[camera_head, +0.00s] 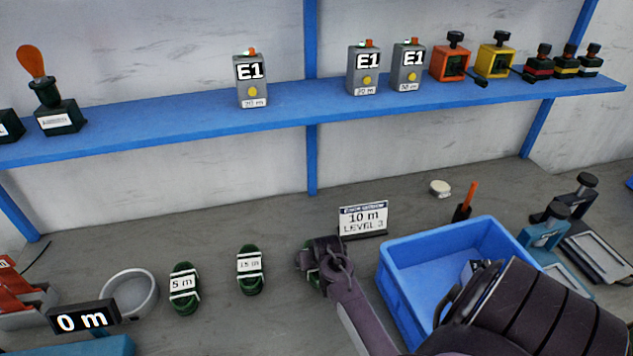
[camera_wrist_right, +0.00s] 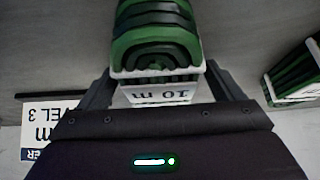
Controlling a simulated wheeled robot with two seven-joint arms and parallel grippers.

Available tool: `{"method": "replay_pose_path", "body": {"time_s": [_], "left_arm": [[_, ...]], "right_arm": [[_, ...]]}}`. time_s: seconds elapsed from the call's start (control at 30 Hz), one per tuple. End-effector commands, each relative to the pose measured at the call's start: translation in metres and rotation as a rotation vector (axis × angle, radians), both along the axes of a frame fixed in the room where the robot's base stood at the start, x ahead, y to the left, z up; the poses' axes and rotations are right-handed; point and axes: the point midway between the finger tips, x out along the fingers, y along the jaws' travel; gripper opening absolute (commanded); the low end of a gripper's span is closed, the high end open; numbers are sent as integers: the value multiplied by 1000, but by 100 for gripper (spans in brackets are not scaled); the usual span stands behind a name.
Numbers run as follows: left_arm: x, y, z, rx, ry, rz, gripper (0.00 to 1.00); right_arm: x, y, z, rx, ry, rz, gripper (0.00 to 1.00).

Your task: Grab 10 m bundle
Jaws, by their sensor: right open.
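The 10 m bundle is a coiled green and black cable with white bands and a "10 m" label, upside down in the right wrist view (camera_wrist_right: 155,45). In the head view it is mostly hidden under my right gripper (camera_head: 322,255), with a little green showing. In the right wrist view my right gripper (camera_wrist_right: 160,88) is open, with one finger on each side of the bundle. I cannot tell whether the fingers touch it. My left gripper is not in view.
The 15 m bundle (camera_head: 250,270) and 5 m bundle (camera_head: 183,288) lie to the left. A "10 m LEVEL 3" sign (camera_head: 363,219) stands just behind my right gripper. A blue bin (camera_head: 395,290) is close on the right. A round dish (camera_head: 130,292) and "0 m" display (camera_head: 83,318) are far left.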

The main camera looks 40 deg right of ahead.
Motion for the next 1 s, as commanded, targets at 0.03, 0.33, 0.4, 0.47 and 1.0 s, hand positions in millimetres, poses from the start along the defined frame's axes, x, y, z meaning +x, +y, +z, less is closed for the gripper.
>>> {"method": "replay_pose_path", "body": {"time_s": [0.03, 0.33, 0.4, 0.47, 1.0], "left_arm": [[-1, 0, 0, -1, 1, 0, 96], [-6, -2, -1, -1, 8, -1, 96], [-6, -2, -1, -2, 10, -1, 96], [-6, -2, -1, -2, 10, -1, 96], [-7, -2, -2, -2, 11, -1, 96]], "right_arm": [[0, 0, 0, 0, 0, 0, 87], [0, 0, 0, 0, 0, 0, 55], [0, 0, 0, 0, 0, 0, 45], [0, 0, 0, 0, 0, 1, 38], [1, -1, 21, -3, -4, 2, 31]]}}
